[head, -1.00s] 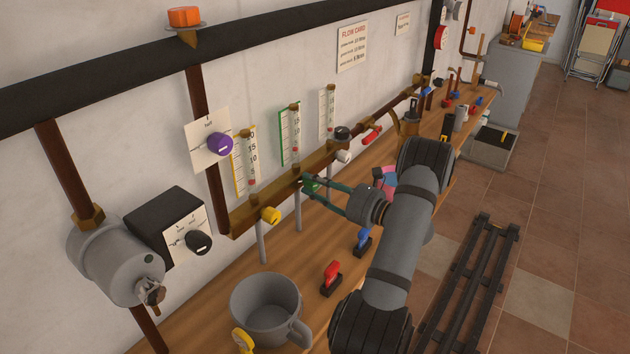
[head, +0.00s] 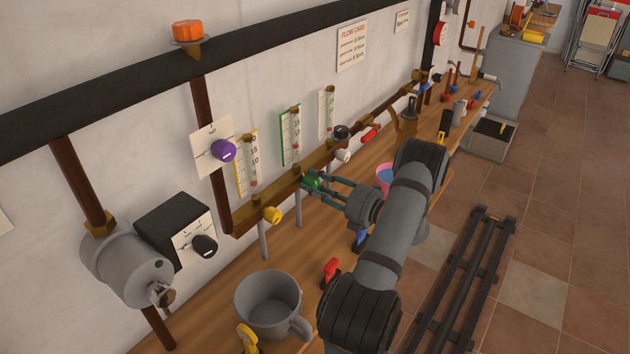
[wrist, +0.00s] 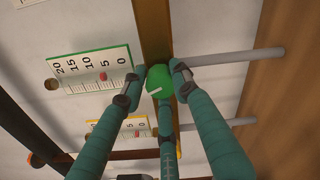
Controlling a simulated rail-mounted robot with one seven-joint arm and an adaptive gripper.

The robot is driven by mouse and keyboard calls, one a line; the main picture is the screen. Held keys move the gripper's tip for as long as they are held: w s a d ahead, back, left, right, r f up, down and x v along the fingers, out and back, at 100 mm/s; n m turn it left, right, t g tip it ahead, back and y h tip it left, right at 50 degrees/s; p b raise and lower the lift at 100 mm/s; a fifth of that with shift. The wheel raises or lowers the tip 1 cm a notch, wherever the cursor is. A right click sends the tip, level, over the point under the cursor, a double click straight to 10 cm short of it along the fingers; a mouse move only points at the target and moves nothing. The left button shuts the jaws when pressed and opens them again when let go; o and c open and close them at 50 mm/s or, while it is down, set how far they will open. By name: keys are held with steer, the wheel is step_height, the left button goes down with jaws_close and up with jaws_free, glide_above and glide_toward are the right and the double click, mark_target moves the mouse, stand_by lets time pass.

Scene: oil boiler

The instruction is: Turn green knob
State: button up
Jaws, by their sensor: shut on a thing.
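The green knob (head: 312,182) sits on the brass pipe manifold under the green-framed flow gauge (head: 291,136). In the wrist view the green knob (wrist: 159,80) shows a white pointer line, tilted up to the right. My gripper (head: 310,185) reaches it from the right, with its teal fingers closed around the knob. In the wrist view the fingertips of my gripper (wrist: 160,79) press on both sides of the knob, and a third finger lies below it. The green-framed gauge (wrist: 92,72) shows a red float between 5 and 10.
A yellow knob (head: 273,214) and a white knob (head: 343,156) sit on the same manifold. A purple knob (head: 223,150) is on the wall panel.

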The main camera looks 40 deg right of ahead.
steer(key=shift+d+r+m, duration=0.2)
steer(key=shift+d+m, duration=0.1)
steer(key=shift+m, duration=0.2)
steer(key=o, duration=1.1)
steer(key=shift+a+f, duration=0.1)
steer(key=shift+o, duration=0.2)
steer(key=v, duration=1.2)
